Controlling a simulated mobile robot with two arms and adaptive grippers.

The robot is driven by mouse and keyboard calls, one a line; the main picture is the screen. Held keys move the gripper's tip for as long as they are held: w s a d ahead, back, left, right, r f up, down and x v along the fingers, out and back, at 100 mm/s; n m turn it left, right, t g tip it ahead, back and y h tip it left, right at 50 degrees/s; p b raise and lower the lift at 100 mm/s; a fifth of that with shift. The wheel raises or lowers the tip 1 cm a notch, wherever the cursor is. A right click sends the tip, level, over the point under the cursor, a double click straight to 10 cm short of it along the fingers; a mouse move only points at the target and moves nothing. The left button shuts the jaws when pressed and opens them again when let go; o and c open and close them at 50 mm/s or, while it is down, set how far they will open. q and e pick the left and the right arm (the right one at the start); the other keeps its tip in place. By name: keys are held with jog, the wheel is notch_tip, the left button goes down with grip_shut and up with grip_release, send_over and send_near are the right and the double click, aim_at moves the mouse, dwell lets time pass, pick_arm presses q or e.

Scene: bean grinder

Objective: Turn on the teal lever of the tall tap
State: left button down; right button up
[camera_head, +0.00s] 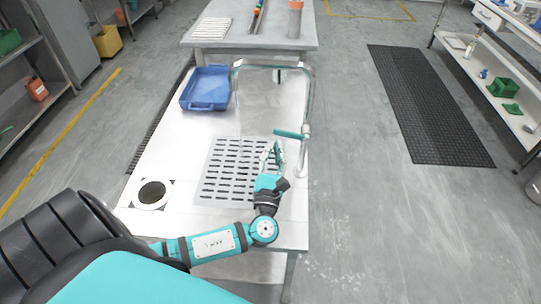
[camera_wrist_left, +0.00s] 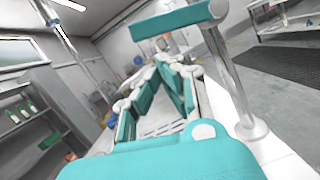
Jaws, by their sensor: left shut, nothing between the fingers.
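The tall chrome tap (camera_head: 308,100) stands at the right edge of the metal table, and its spout arches left over the slotted drain plate (camera_head: 212,190). Its teal lever (camera_head: 288,134) sticks out to the left from the post. The lever also shows in the left wrist view (camera_wrist_left: 178,22), at the upper right. My left gripper (camera_head: 272,148) is shut and empty, just below and left of the lever; contact is unclear. Its fingers (camera_wrist_left: 168,65) point past the post in the wrist view. I cannot tell if water runs from the spout. My right gripper is out of view.
A blue tray (camera_head: 206,104) sits at the table's back left. A round black hole with a pale rim (camera_head: 151,194) lies at the front left. A second table (camera_head: 300,44) stands behind. Open floor with a black mat (camera_head: 425,105) lies to the right.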

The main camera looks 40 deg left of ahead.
pick_arm(q)
jog(key=r+p, duration=0.1)
jog(key=r+m+p, duration=0.1)
jog(key=shift+d+r+p, duration=0.2)
jog(key=shift+r+p, duration=0.1)
jog(key=shift+p, duration=0.1)
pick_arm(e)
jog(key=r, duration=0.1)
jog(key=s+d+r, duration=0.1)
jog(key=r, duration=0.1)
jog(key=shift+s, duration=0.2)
pick_arm(q)
jog(key=shift+w, duration=0.1)
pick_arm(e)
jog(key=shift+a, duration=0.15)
